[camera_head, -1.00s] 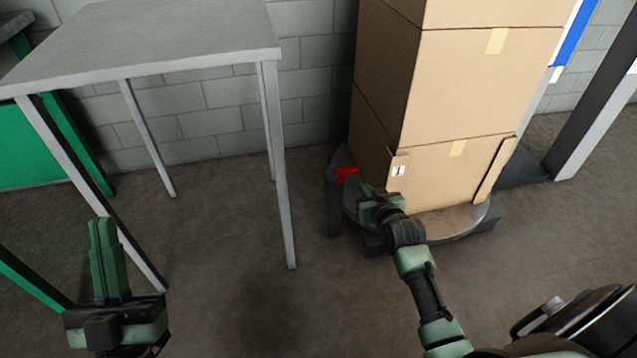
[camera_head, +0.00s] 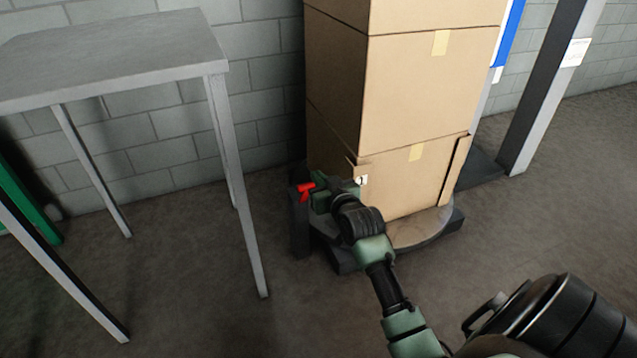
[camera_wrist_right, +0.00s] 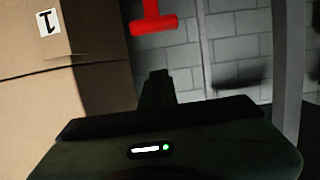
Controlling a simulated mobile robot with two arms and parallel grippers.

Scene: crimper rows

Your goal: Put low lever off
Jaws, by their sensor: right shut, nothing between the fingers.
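The red lever (camera_head: 305,190) sits low on the dark post at the left of the round pallet base, beside the stacked boxes. My right gripper (camera_head: 322,190) is shut and empty, just to the right of the lever in the head view. In the right wrist view the red lever (camera_wrist_right: 153,20) shows as a T-shaped handle near the top, beyond the shut fingers (camera_wrist_right: 158,80). I cannot tell whether the fingers touch it. My left gripper is out of view.
Stacked cardboard boxes (camera_head: 400,105) stand on a round turntable (camera_head: 425,232) right of the lever. A grey table (camera_head: 110,62) stands at the left, its near leg close by. A grey block wall (camera_head: 265,100) is behind. Floor between table and turntable is clear.

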